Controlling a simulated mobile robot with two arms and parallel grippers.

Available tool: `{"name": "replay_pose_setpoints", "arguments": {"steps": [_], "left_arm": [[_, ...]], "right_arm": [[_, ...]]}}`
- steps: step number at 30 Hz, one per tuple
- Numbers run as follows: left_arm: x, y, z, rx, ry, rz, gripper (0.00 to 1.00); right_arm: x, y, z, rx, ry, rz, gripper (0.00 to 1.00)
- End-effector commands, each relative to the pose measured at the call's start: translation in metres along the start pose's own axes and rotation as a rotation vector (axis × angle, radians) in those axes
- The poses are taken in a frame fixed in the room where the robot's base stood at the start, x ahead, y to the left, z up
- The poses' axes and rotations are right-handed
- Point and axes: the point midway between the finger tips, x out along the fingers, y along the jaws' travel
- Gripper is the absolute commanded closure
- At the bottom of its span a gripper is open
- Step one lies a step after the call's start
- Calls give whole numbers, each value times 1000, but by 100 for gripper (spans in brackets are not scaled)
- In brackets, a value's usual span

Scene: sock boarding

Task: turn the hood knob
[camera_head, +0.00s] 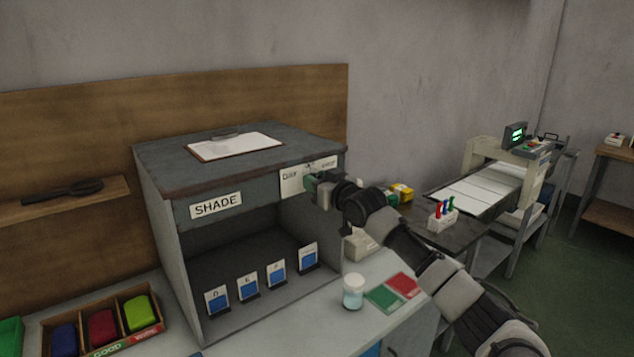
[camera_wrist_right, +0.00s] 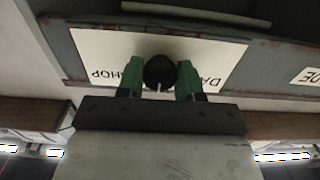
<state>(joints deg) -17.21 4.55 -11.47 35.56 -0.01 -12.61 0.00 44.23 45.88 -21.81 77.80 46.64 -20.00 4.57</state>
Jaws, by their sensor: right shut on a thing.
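The hood is a grey box (camera_head: 160,210) with a "SHADE" label and an open front, standing on the bench. A white label plate (camera_head: 291,183) is on its upper front at the right. In the right wrist view the dark round knob (camera_wrist_right: 160,72) sits in the middle of this plate, between lettering at both sides. My right gripper (camera_head: 314,182) is at the plate. Its green fingers are shut on the knob, one on each side, as the right wrist view (camera_wrist_right: 161,80) shows. In the head view the gripper hides most of the knob. My left gripper is not in view.
Several blue sample cards (camera_head: 248,288) stand inside the hood. A clipboard (camera_head: 235,146) lies on top. A white-lidded jar (camera_head: 353,291) and green and red swatches (camera_head: 383,298) lie on the bench below my right arm. A divided tray (camera_head: 105,330) is at the front left.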

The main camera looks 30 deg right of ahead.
Motion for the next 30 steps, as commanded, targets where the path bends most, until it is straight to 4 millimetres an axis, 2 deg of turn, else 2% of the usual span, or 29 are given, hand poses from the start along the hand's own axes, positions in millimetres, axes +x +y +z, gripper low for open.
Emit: {"name": "replay_pose_setpoints", "arguments": {"steps": [4,5,9,20,23,30], "left_arm": [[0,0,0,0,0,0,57],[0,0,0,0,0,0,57],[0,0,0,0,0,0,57],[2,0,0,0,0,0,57],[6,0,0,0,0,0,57],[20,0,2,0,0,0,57]], "right_arm": [[0,0,1,1,-1,0,88],[0,0,1,1,-1,0,60],[0,0,0,1,-1,0,40],[-5,0,1,1,0,-1,40],[-16,0,3,0,0,-1,40],[-61,0,5,-3,-3,-1,40]]}}
